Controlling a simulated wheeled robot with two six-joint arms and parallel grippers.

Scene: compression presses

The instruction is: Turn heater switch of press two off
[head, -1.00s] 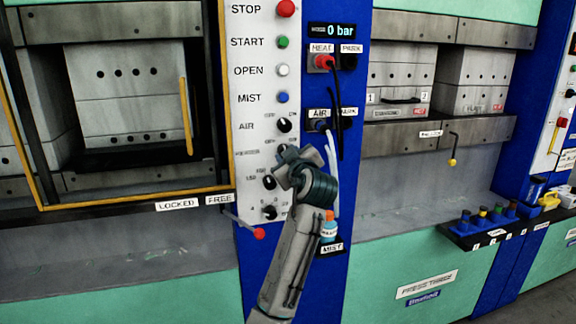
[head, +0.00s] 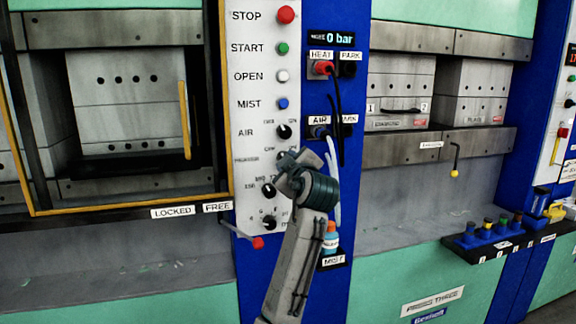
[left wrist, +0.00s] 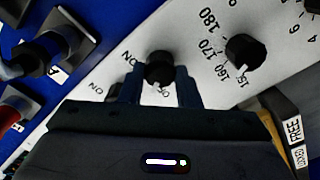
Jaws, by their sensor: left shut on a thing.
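The heater switch is a small black knob (left wrist: 158,68) on the white control panel (head: 255,60). In the left wrist view it sits between the two fingertips of my left gripper (left wrist: 158,82), which is shut on it. Small lettering lies beside the knob, and its pointer direction is hard to read. In the head view my left gripper (head: 284,165) is against the panel below the air knob (head: 284,131) and hides the switch. My right gripper is not in view.
Dial knobs (head: 268,189) (head: 269,222) sit close below the gripper; one dial (left wrist: 243,51) also shows in the left wrist view. A red-tipped lever (head: 257,243) sticks out lower down. A hose and cable (head: 338,110) hang to the right, above a bottle (head: 331,240).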

